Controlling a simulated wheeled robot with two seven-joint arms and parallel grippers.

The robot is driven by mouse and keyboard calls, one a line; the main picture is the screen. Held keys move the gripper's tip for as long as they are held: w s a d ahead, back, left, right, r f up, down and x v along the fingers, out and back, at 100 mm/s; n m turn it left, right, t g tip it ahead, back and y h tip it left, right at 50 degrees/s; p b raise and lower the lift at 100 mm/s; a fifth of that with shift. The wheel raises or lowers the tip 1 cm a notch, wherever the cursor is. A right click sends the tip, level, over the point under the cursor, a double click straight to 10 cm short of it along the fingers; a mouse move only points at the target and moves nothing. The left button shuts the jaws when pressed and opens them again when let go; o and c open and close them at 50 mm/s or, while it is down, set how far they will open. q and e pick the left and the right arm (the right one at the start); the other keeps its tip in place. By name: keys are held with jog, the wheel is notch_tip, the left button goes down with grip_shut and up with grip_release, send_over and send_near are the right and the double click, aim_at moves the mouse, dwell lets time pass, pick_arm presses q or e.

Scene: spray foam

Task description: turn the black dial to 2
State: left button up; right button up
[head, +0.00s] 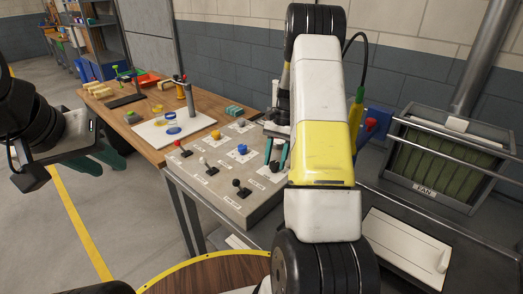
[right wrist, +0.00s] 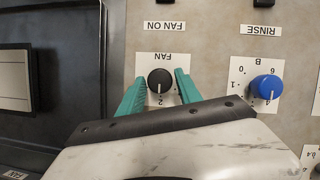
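The black dial (right wrist: 160,80) sits on a white label marked FAN in the right wrist view. Its white pointer line points down, towards the printed 2. My right gripper (right wrist: 157,88) has its teal fingers on either side of the dial, with a small gap visible at each side. In the head view the right gripper (head: 275,152) is over the back right of the control panel (head: 228,200), where the fingers and arm mostly hide the dial. My left gripper (head: 98,160) hangs at the far left, away from the panel, its teal fingers apart and empty.
A blue dial (right wrist: 266,87) sits right of the black one in the right wrist view. The panel also carries a yellow knob (head: 216,134) and several small levers. A wooden table (head: 150,153) adjoins at left; a grey FAN unit (head: 440,160) stands at right.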

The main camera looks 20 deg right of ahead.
jog(key=shift+o, duration=0.7)
jog(key=v, duration=0.7)
jog(key=shift+r, duration=0.35)
jog(key=shift+w, duration=0.1)
